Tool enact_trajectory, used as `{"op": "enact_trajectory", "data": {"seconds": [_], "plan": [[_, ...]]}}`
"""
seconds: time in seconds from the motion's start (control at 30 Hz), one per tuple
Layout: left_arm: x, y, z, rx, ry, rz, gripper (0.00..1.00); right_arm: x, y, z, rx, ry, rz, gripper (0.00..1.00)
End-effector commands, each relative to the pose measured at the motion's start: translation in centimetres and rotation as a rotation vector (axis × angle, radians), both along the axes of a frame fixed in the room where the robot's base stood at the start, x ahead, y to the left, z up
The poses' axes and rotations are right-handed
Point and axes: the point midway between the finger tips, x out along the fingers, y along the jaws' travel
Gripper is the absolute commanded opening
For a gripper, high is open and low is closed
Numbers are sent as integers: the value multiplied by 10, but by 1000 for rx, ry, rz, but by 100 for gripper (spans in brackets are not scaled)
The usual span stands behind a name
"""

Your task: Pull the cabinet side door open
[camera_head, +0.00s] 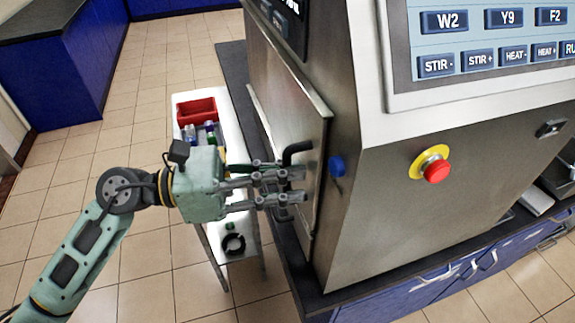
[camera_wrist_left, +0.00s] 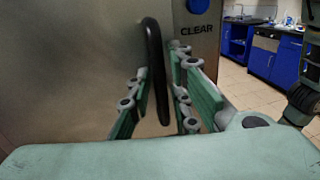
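The cabinet side door (camera_head: 288,110) is a metal panel on the left side of the steel cabinet (camera_head: 390,210). I cannot tell whether it is flush or slightly ajar. Its black bent handle (camera_head: 297,149) shows at the door's front part. My left gripper (camera_head: 296,184) is at the handle, its fingers pointing right. In the left wrist view, the handle (camera_wrist_left: 154,60) stands upright between the parted fingers (camera_wrist_left: 160,88), with gaps visible beside it. The handle's lower part is partly hidden by the fingers in the head view. My right gripper is not in view.
A blue button (camera_head: 337,166) and a red emergency stop (camera_head: 436,169) are on the cabinet. A white cart (camera_head: 233,130) with a red bin (camera_head: 196,110) stands behind my gripper. Blue counters (camera_head: 75,70) are at back left. Tiled floor at left is free.

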Motion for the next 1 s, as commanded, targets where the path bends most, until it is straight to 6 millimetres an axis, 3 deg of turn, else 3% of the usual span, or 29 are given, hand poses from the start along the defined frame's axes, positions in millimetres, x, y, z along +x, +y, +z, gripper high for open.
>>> {"op": "enact_trajectory", "data": {"seconds": [0.33,0.57,1.0], "plan": [[1,-5,-1,0,1,0,19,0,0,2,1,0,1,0],[1,-5,-1,-1,2,0,0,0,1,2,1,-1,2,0],[1,-5,-1,-1,2,0,0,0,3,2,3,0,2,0]]}}
